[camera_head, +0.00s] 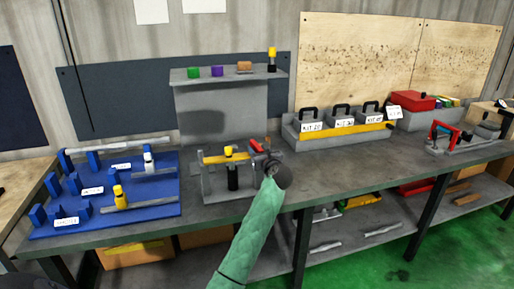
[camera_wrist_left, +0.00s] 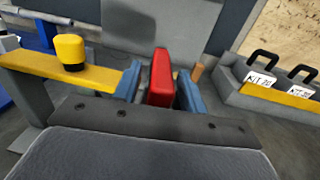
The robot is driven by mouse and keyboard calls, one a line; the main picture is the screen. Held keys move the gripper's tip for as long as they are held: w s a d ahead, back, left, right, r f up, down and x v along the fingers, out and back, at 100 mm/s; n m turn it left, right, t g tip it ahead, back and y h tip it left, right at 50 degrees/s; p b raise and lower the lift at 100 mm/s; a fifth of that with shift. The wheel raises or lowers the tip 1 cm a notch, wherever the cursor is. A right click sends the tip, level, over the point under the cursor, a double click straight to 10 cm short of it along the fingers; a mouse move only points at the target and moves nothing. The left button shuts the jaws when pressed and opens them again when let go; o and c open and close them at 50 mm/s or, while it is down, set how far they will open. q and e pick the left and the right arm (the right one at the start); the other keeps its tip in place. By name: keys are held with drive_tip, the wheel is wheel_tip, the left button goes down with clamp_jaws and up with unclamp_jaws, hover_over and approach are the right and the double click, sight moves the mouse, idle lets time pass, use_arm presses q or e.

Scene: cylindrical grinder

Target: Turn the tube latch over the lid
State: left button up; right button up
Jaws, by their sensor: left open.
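A grey stand (camera_head: 207,187) on the workbench carries a yellow bar with a yellow knob (camera_head: 228,151) on top. A black cylinder (camera_head: 233,178) stands under the bar. A red block-shaped part (camera_head: 256,146), which may be the latch, is at the right end of the stand. My left gripper (camera_head: 264,154) is at that right end. In the left wrist view, its blue fingers stand open on both sides of the red part (camera_wrist_left: 160,80), with gaps beside it. The yellow bar (camera_wrist_left: 60,70) is left of the fingers. I cannot make out the lid clearly. My right gripper is not in view.
A blue board (camera_head: 150,208) with holders and tubes lies left of the stand. A shelf (camera_head: 215,76) with small coloured parts rises behind. A grey kit tray (camera_head: 300,140) and a red box (camera_head: 408,101) are to the right.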

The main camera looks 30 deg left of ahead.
use_arm(q)
drive_tip(key=shift+x, duration=0.85)
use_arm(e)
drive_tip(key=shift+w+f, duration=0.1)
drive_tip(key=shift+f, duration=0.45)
use_arm(q)
drive_tip(key=shift+c, duration=0.2)
clamp_jaws()
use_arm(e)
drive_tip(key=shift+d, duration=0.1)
